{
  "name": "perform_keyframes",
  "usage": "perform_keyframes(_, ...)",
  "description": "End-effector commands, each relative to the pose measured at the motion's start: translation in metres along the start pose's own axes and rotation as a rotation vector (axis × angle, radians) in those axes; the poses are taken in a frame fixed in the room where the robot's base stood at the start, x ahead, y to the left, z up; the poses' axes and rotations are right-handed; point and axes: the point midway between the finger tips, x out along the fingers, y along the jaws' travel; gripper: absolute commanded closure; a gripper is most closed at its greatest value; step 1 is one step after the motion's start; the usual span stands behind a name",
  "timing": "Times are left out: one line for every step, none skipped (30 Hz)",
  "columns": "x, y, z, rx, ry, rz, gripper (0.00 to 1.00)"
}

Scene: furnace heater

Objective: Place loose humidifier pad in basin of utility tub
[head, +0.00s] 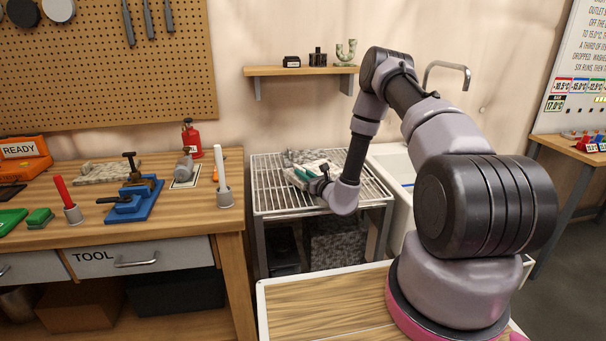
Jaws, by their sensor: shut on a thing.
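A pale, flat, rough-looking piece, which looks like the humidifier pad (318,166), is at the wire rack left of the tub. My gripper (304,176) reaches down over the rack and is shut on this pad; a small green patch shows at the fingers. I cannot tell whether the pad touches the rack. The utility tub (395,165) is white and stands right of the rack, under a curved faucet (446,72). My arm hides much of the tub and its basin.
The wire rack (275,200) has a grey piece (302,155) at its back. A wooden workbench (150,215) with tools, a red bottle (191,138) and a white rod in a holder (224,180) stands left. A small shelf (300,70) hangs above the rack.

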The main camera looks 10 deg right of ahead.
Motion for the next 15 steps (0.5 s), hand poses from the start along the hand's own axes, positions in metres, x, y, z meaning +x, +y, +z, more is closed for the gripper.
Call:
perform_keyframes(0.0002,0.0000,-0.0016,0.000,-0.001,0.000,1.00)
perform_keyframes(-0.0001,0.0000,-0.0026,0.000,0.001,0.000,0.76)
perform_keyframes(0.0000,0.0000,-0.0021,0.000,0.000,0.000,0.61)
perform_keyframes(-0.0001,0.0000,-0.0021,0.000,0.000,0.000,0.50)
perform_keyframes(-0.0001,0.0000,-0.0020,0.000,0.000,0.000,0.50)
perform_keyframes(-0.0001,0.0000,-0.0020,0.000,0.000,0.000,0.50)
perform_keyframes(-0.0001,0.0000,-0.0020,0.000,0.000,0.000,0.50)
perform_keyframes(-0.0001,0.0000,-0.0020,0.000,0.000,0.000,0.50)
perform_keyframes(-0.0001,0.0000,-0.0019,0.000,0.000,0.000,0.50)
perform_keyframes(-0.0001,0.0000,-0.0019,0.000,0.000,0.000,0.50)
perform_keyframes(-0.0001,0.0000,-0.0019,0.000,0.000,0.000,0.50)
perform_keyframes(-0.0001,0.0000,-0.0018,0.000,0.000,0.000,0.50)
perform_keyframes(0.0000,0.0000,-0.0014,0.000,0.000,0.000,0.50)
perform_keyframes(0.0000,0.0000,-0.0006,0.000,0.000,0.000,0.50)
perform_keyframes(0.0000,0.0000,0.0015,0.000,0.000,0.000,0.50)
